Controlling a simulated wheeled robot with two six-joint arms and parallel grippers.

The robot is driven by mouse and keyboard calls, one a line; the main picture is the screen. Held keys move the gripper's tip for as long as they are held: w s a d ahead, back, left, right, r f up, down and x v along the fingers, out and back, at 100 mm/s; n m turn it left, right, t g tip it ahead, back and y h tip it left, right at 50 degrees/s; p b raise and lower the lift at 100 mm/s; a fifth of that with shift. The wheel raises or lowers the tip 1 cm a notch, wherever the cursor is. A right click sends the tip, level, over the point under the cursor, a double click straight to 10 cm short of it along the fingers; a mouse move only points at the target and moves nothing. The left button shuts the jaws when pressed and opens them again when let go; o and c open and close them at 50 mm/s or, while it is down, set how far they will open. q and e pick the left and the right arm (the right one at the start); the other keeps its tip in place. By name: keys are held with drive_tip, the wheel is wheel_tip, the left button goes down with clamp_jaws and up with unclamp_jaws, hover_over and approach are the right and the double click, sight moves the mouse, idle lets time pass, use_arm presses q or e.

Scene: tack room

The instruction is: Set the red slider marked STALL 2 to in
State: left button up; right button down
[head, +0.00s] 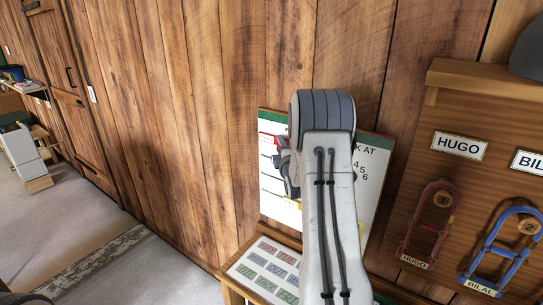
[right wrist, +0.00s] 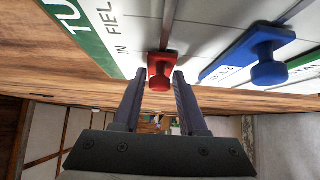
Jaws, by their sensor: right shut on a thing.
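The red slider (right wrist: 160,72) has a square knob and stands out from a white board (right wrist: 215,20) with a green header. My right gripper (right wrist: 162,78) has its fingertips on both sides of this knob and is shut on it. The word IN and part of FIELD are printed near the header; the knob is nearer to IN in the picture. I cannot read the red slider's own label. In the head view the board (head: 369,155) is largely hidden by my right arm, and the right gripper (head: 281,160) shows only partly. My left gripper is not in view.
A blue slider (right wrist: 268,60) stands beside the red one. A wooden rack (head: 455,110) with a red halter (head: 430,225) and a blue halter (head: 505,245) hangs at the right. A chart with coloured cells (head: 265,270) lies below the board. Open floor is at the left.

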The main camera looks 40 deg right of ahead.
drive_tip(key=shift+w+a, duration=0.15)
drive_tip(key=c, duration=0.8)
unclamp_jaws()
drive_tip(key=shift+o, duration=0.6)
drive_tip(key=shift+w, duration=0.1)
drive_tip(key=shift+s+f, duration=0.1)
drive_tip(key=shift+s, duration=0.2)
drive_tip(key=b+v, duration=0.4)
drive_tip(key=v, duration=0.6)
drive_tip(key=shift+b, duration=0.35)
